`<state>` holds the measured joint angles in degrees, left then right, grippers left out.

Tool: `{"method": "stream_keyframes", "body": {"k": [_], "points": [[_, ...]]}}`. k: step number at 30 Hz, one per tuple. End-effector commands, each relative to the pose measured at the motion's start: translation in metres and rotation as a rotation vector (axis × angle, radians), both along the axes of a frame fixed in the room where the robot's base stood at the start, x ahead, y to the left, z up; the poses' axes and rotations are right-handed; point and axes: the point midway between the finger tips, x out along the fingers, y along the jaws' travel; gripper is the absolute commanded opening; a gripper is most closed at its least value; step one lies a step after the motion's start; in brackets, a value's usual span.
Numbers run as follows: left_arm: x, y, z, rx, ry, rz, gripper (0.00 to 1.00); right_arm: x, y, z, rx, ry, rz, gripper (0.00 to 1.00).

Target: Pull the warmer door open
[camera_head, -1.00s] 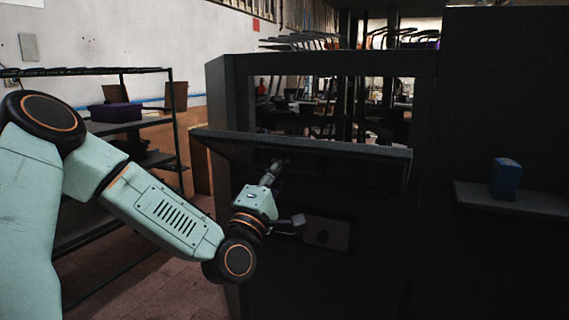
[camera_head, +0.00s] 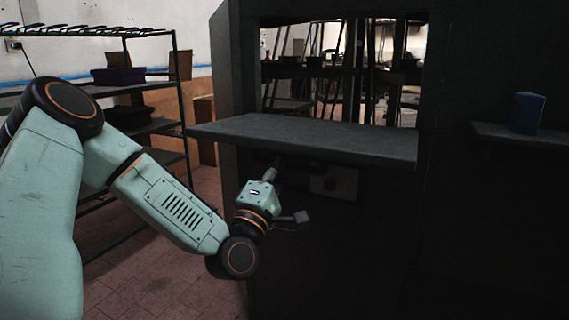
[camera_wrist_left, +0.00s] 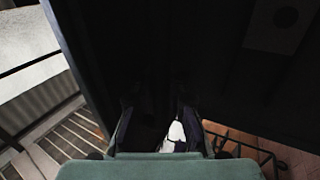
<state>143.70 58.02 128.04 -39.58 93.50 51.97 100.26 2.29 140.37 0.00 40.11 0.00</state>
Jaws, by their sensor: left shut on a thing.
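The warmer door (camera_head: 315,136) is a dark flat panel on the front of the tall dark warmer (camera_head: 233,75). It is folded down to about level, and its upper face shows below the opening. My left gripper (camera_head: 276,166) reaches up to the underside of the door and is shut on it, likely at its handle. The door hides the fingertips and the held part. In the left wrist view the gripper's dark fingers (camera_wrist_left: 160,122) stand against the dark panel, too dim to make out the grip. My right gripper is not in view.
A wire rack (camera_head: 180,105) with a purple bin (camera_head: 118,76) stands at the left. A blue box (camera_head: 527,112) sits on a side shelf (camera_head: 530,136) at the right. The opening (camera_head: 340,75) above the door is clear. Tiled floor (camera_head: 150,275) is free at the lower left.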

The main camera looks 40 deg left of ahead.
Motion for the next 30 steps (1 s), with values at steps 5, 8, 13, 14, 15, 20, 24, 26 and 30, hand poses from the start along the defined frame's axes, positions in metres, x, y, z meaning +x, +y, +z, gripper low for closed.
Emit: {"method": "stream_keyframes", "body": {"k": [5, 8, 13, 14, 15, 20, 24, 26, 30], "points": [[-0.002, -0.0031, -0.0032, -0.005, -0.001, -0.008, 0.0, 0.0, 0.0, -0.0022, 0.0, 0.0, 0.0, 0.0], [-0.002, -0.0031, -0.0032, -0.005, -0.001, -0.008, 0.0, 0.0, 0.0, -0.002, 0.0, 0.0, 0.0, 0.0], [-0.002, -0.003, -0.003, -0.005, -0.001, -0.007, 0.0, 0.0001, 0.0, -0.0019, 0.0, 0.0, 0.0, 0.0], [-0.002, -0.003, -0.003, -0.005, -0.001, -0.007, 0.0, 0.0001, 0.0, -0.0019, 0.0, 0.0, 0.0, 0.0], [-0.002, -0.0029, -0.003, -0.005, -0.001, -0.007, 0.13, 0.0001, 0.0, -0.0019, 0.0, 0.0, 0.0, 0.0], [-0.0016, -0.0025, -0.0026, -0.004, -0.002, -0.007, 0.27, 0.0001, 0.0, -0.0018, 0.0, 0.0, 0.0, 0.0], [-0.0012, -0.0021, -0.0022, -0.003, -0.002, -0.005, 0.39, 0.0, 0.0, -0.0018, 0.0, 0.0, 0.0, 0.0], [-0.001, -0.0019, -0.0021, -0.003, -0.002, -0.005, 0.39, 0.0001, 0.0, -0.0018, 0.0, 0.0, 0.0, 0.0], [-0.0007, -0.0015, -0.0021, -0.002, -0.002, -0.004, 0.39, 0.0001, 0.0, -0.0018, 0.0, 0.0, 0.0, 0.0]]}}
